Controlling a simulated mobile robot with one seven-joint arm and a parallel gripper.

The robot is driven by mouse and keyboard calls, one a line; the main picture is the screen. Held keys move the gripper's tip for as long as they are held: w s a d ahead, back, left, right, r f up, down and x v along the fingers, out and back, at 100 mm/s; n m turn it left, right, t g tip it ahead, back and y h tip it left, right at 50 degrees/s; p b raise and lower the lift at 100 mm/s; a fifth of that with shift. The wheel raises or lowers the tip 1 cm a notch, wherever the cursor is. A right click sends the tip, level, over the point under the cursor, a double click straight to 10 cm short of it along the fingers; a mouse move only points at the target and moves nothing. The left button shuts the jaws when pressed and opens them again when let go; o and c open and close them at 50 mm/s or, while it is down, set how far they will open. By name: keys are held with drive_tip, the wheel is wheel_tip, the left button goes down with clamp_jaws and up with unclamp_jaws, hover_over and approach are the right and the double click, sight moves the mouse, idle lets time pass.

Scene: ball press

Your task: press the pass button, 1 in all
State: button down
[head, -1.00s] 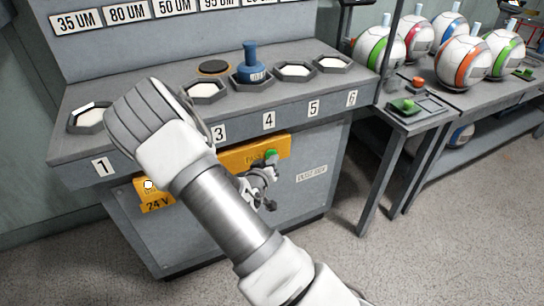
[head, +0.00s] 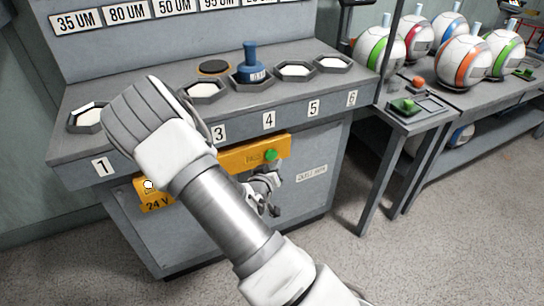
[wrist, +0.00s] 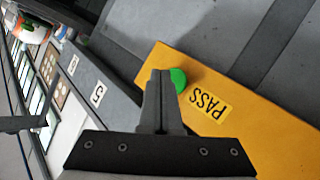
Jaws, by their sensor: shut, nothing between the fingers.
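The green pass button (head: 271,155) sits at the right end of the yellow panel (head: 235,158) on the front of the grey bench. It is in full view in the head view. In the wrist view the button (wrist: 179,80) shows just right of the fingertips, beside the black PASS label (wrist: 207,104). My gripper (head: 275,180) is shut and empty, just below the button in the head view. Its closed fingers (wrist: 160,73) cover a little of the button's left edge in the wrist view. I cannot tell whether they touch it.
My arm hides the panel's middle. The bench top has numbered hexagonal recesses; a blue-handled piece (head: 251,66) stands by number 4.

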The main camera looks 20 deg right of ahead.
drive_tip(key=shift+s, duration=2.25)
